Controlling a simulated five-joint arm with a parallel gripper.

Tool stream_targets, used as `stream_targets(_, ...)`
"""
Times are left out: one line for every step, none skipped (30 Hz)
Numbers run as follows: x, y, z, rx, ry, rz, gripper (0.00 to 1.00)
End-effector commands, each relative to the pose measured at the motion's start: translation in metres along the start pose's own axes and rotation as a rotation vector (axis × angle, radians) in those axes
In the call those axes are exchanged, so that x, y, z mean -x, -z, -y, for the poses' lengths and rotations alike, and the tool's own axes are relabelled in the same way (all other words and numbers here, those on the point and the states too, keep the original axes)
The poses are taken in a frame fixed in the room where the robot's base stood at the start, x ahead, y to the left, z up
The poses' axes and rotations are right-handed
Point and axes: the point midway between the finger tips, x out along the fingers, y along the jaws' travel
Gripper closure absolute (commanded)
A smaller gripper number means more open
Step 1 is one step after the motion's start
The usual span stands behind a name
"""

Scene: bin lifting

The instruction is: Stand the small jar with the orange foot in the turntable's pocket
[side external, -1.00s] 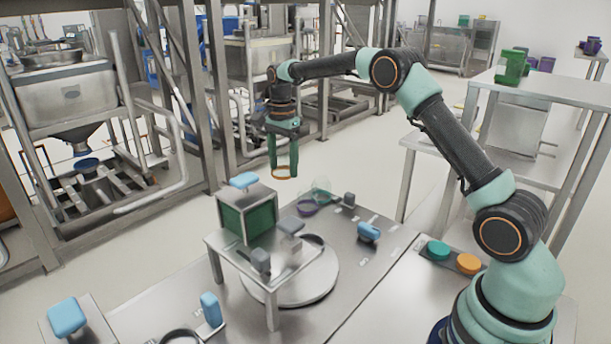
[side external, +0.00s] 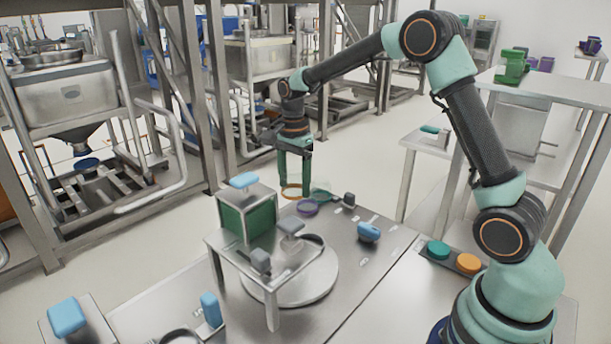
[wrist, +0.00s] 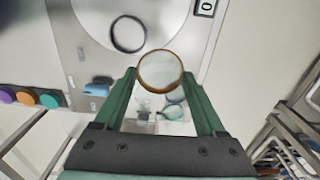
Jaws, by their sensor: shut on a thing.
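My gripper (side external: 293,186) is shut on the small jar, holding it upright in the air beyond the far end of the steel table. The jar is clear, so mostly its orange foot (side external: 291,192) shows; the foot also shows between the fingers in the wrist view (wrist: 161,88). The turntable (side external: 300,293) is a pale disc, partly hidden under a small raised stand. A dark round ring (side external: 314,240), which looks like its pocket, shows at the disc's far side. In the wrist view the ring (wrist: 113,36) is ahead and left of the jar, apart from it.
A clear jar with a purple foot (side external: 307,208) and a teal-tinted clear piece (side external: 322,193) are at the table's far end, near the held jar.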

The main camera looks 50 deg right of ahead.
Motion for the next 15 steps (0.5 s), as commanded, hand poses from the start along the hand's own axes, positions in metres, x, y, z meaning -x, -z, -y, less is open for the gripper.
stream_targets(-0.006,-0.004,-0.011,0.001,-0.002,0.000,0.87)
stream_targets(-0.010,-0.006,-0.016,0.001,-0.001,0.000,0.87)
stream_targets(-0.015,-0.008,-0.023,0.002,-0.001,0.000,0.87)
stream_targets(-0.018,-0.010,-0.028,0.002,-0.001,0.000,0.87)
stream_targets(-0.022,-0.012,-0.033,0.002,-0.002,0.000,0.87)
stream_targets(-0.025,-0.014,-0.040,0.002,-0.001,0.000,0.87)
stream_targets(-0.028,-0.015,-0.044,0.002,-0.001,0.000,0.87)
stream_targets(-0.030,-0.016,-0.048,0.002,0.000,0.000,0.87)
stream_targets(-0.033,-0.017,-0.052,0.002,0.000,0.000,0.87)
stream_targets(-0.035,-0.018,-0.055,0.002,0.000,0.000,0.87)
stream_targets(-0.036,-0.019,-0.058,0.001,0.000,0.000,0.87)
stream_targets(-0.038,-0.019,-0.060,0.001,0.000,0.000,0.87)
stream_targets(-0.039,-0.020,-0.062,0.001,0.001,0.000,0.87)
stream_targets(-0.040,-0.020,-0.063,0.001,0.001,0.000,0.87)
stream_targets(-0.041,-0.020,-0.064,0.001,0.000,0.000,0.87)
